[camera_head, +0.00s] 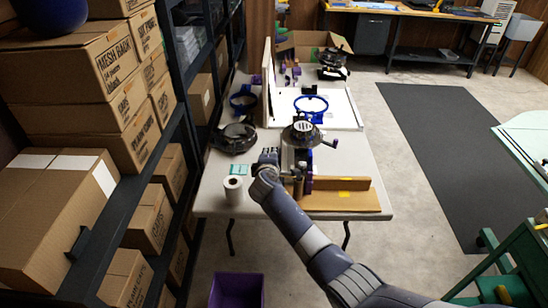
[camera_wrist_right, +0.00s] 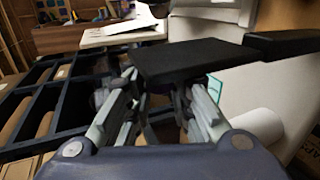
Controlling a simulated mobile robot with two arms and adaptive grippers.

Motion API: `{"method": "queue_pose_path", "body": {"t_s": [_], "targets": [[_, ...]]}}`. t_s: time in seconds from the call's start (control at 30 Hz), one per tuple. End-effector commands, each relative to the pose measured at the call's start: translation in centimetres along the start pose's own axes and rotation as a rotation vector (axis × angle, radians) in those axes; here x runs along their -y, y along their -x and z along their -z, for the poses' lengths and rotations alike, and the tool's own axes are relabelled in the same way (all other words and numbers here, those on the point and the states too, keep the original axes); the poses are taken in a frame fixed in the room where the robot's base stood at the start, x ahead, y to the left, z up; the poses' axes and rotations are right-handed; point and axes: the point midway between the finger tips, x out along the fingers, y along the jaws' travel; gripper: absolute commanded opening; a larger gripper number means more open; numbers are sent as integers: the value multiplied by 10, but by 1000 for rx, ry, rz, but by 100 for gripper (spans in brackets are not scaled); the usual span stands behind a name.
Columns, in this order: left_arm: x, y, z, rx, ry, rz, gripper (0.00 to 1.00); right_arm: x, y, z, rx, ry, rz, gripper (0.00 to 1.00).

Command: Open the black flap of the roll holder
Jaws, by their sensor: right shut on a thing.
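In the right wrist view, a flat black flap (camera_wrist_right: 190,60) lies across the top of my right gripper (camera_wrist_right: 160,95). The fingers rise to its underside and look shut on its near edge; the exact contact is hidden. A second black piece (camera_wrist_right: 285,43) adjoins the flap on the right. In the head view, my right gripper (camera_head: 266,157) is over the table's left part, beyond a white paper roll (camera_head: 233,190). The flap and the holder's body cannot be made out clearly there. My left gripper is not in view.
A cap-press-like machine (camera_head: 300,135) stands right of the gripper on the table (camera_head: 355,150), with a wooden board (camera_head: 340,201) in front. A black round device (camera_head: 233,138) lies behind left. A dark shelf with boxes (camera_head: 108,105) borders the table. A purple bin (camera_head: 237,290) is on the floor.

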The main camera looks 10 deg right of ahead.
Motion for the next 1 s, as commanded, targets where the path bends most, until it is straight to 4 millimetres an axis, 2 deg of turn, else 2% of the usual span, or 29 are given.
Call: {"method": "queue_pose_path", "body": {"t_s": [0.1, 0.63, 0.67, 0.73, 1.0], "targets": [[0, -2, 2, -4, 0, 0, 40, 6, 0, 3, 10, 27, 8, 0], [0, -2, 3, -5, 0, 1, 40, 7, 0, 5, 17, 47, 9, 0], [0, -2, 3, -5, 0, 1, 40, 7, 0, 5, 17, 47, 10, 23], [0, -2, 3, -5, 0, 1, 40, 7, 0, 5, 17, 46, 9, 39], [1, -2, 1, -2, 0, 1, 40, 4, 0, 4, 18, 46, 4, 39]]}}
